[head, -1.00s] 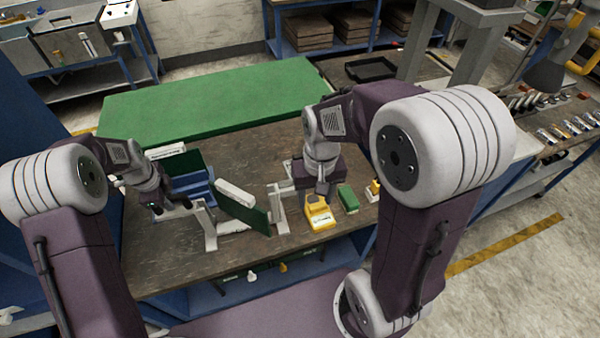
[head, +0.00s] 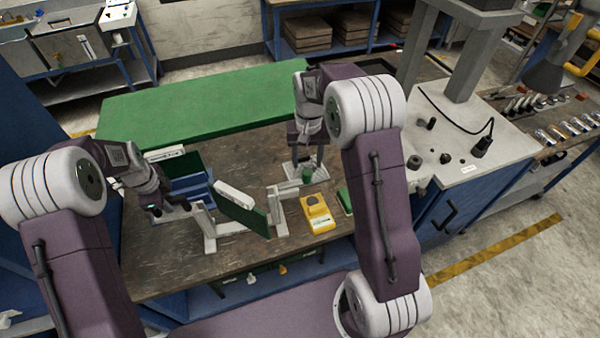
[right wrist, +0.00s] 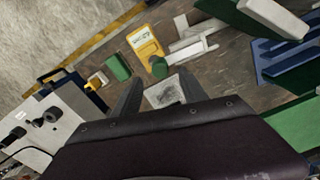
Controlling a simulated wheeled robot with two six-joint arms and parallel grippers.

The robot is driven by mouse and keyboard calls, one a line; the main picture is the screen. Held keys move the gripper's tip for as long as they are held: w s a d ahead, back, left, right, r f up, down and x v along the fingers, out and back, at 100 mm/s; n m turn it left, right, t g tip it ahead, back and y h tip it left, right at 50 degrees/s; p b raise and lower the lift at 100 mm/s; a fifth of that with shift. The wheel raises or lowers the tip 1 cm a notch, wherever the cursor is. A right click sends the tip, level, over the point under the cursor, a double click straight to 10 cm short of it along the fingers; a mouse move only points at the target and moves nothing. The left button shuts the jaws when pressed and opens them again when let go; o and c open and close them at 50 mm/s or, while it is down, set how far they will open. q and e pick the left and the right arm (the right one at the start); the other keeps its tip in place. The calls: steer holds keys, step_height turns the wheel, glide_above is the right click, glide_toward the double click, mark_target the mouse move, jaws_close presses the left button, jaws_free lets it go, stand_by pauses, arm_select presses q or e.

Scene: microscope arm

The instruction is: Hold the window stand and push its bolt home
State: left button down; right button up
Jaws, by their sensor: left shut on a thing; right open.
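The window stand (head: 280,218) has pale grey uprights and feet, with a tilted white and green panel (head: 240,207) between them. The bolt (head: 307,175), with a green round head, sticks out at the right end of the stand. In the right wrist view the green head (right wrist: 160,67) lies just past the gap between my fingers. My left gripper (head: 180,206) is shut on the stand at its left upright; the contact is partly hidden. My right gripper (right wrist: 158,78) is open and empty, behind and above the bolt head, apart from it as far as I can tell.
A yellow device (head: 318,212) stands right of the stand, with a green block (head: 345,200) beside it. A pale plate (right wrist: 165,92) lies below my right fingers. Blue holders (head: 190,187) stand behind the left upright. A green mat (head: 215,105) covers the table's back.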

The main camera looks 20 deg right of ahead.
mark_target(307, 172)
step_height(307, 172, down, 6)
steer(key=shift+f, duration=0.25)
steer(key=shift+c, duration=0.2)
jaws_close()
stand_by(0.9)
steer(key=shift+r, duration=0.1)
